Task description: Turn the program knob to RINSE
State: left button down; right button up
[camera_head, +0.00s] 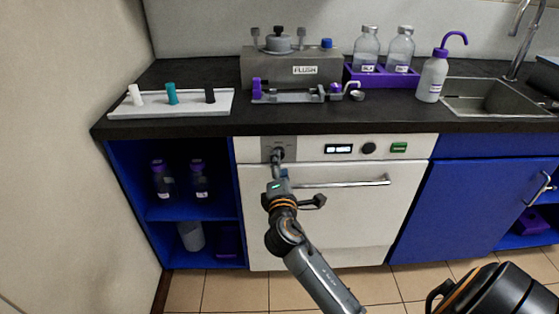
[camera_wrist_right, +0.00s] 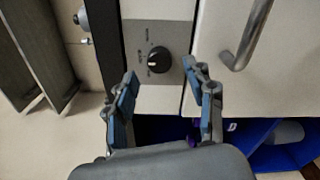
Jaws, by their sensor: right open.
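The program knob (camera_wrist_right: 156,60) is a black round dial with a pale pointer mark, set on a grey plate (camera_wrist_right: 165,32) with small labels around it, too blurred to read. In the head view the plate is at the left end of the white washer's panel (camera_head: 305,149), with the knob mostly hidden behind my right gripper (camera_head: 277,164). In the wrist view my right gripper (camera_wrist_right: 160,75) is open and empty, its two blue-padded fingers apart. The knob appears just beyond and between the fingertips; I see no contact. My left gripper is not in view.
A horizontal door handle (camera_head: 343,183) sticks out right of the gripper and also shows in the wrist view (camera_wrist_right: 246,38). Above is a dark worktop (camera_head: 180,126).

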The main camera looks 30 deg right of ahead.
jog(key=v, duration=0.8)
jog(key=shift+s, duration=0.25)
